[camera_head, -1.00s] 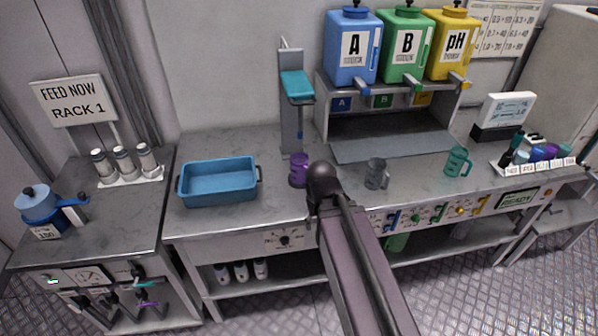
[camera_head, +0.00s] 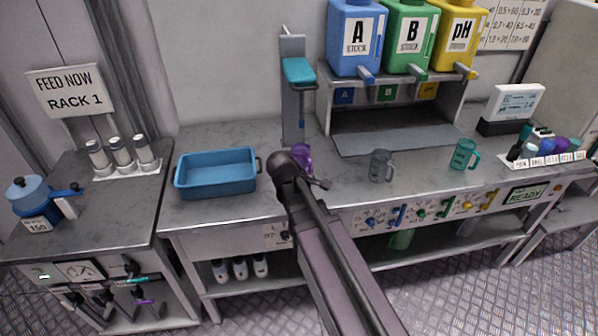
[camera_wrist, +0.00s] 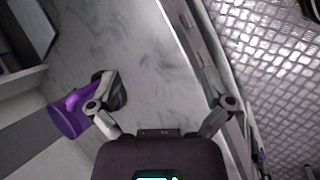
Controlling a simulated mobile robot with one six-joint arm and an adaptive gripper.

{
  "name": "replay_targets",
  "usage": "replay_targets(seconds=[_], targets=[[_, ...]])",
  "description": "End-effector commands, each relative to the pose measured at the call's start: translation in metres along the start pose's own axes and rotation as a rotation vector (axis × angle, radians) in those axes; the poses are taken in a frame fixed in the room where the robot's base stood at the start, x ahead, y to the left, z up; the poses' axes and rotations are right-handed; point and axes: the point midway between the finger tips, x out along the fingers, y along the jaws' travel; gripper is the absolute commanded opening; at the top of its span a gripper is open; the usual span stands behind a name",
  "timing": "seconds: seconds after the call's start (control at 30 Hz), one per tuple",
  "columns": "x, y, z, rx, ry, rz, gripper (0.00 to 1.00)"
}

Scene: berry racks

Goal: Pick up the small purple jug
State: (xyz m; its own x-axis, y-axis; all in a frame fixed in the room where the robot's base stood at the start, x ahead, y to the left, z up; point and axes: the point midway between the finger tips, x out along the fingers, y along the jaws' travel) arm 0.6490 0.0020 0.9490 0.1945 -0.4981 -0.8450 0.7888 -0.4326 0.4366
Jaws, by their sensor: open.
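The small purple jug (camera_head: 303,154) stands on the grey bench, below the teal-topped stand, partly hidden behind my arm in the head view. In the wrist view the purple jug (camera_wrist: 70,115) is at the left, beside and partly behind the left finger. A dark rounded shape lies next to it there. My gripper (camera_wrist: 162,108) is open, with its fingers spread wide and only bare bench between them. In the head view my gripper (camera_head: 322,184) is mostly hidden behind my own wrist, close to the jug's right front.
A blue basin (camera_head: 216,187) stands left of the jug. A grey jug (camera_head: 381,166) and a teal jug (camera_head: 464,154) stand to the right. The teal-topped stand (camera_head: 299,72) rises behind the jug. Bench is clear between the purple and grey jugs.

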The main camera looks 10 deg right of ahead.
Motion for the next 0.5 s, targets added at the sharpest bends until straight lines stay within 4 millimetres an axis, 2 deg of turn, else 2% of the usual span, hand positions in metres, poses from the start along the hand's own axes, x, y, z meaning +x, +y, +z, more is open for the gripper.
replay_targets(seconds=[0.03, 0.17, 0.3, 0.5], targets=[[0.006, 0.005, -0.018, -0.095, -0.021, 0.05, 1.0], [0.002, 0.022, -0.048, -0.355, -0.102, 0.18, 1.0], [-0.009, 0.037, -0.082, -0.623, -0.213, 0.304, 1.0], [-0.028, 0.05, -0.121, -0.913, -0.371, 0.426, 1.0]])
